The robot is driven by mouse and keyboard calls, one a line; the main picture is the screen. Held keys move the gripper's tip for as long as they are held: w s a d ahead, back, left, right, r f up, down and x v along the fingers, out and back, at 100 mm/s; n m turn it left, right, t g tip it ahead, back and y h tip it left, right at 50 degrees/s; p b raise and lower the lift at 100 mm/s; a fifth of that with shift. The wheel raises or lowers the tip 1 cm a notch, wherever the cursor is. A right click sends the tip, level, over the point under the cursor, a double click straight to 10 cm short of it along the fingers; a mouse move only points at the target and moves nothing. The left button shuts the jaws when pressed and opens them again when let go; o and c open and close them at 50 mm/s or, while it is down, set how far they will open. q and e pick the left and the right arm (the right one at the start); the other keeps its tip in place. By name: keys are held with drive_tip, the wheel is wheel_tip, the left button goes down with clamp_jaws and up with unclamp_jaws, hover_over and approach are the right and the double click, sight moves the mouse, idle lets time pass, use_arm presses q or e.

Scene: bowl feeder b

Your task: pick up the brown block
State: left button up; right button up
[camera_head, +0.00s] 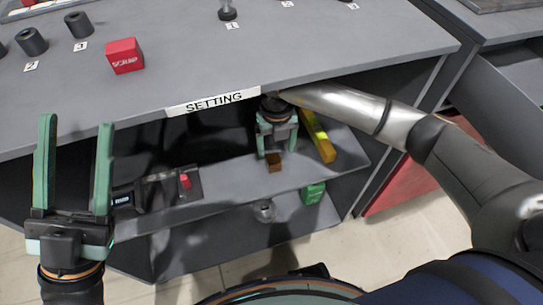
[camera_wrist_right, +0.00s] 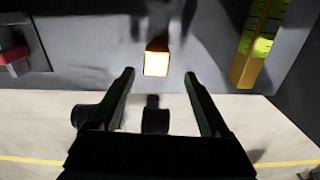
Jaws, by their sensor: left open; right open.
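The brown block (camera_head: 274,162) lies on the upper shelf under the tabletop. In the right wrist view the block (camera_wrist_right: 156,64) shows a bright lit face, just beyond the fingertips and between their lines. My right gripper (camera_head: 275,152) is open, reaches under the table edge and points down at the block. In its wrist view the gripper's fingers (camera_wrist_right: 159,74) are apart with nothing between them. My left gripper (camera_head: 77,122) is open and empty, with its fingers pointing up at the left, in front of the table.
A yellow level-like bar (camera_head: 319,136) lies on the shelf right of my right gripper. A dark device with a red part (camera_head: 185,181) is on the shelf's left. A green box (camera_head: 314,192) sits on the lower shelf. The tabletop (camera_head: 300,45) with its SETTING label (camera_head: 213,102) overhangs; a red cube (camera_head: 125,56) stands on it.

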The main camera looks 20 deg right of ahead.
sight(274, 159)
drive_tip(key=shift+a+f, duration=0.1)
drive_tip(key=shift+f, duration=0.75)
drive_tip(key=f+b, duration=0.1)
drive_tip(key=f, duration=0.1)
drive_tip(key=f+b, duration=0.1)
drive_tip(key=f, duration=0.1)
drive_tip(key=shift+w+a+f, duration=0.1)
drive_tip(key=shift+a+f, duration=0.05)
drive_tip(key=shift+a, duration=0.05)
clamp_jaws()
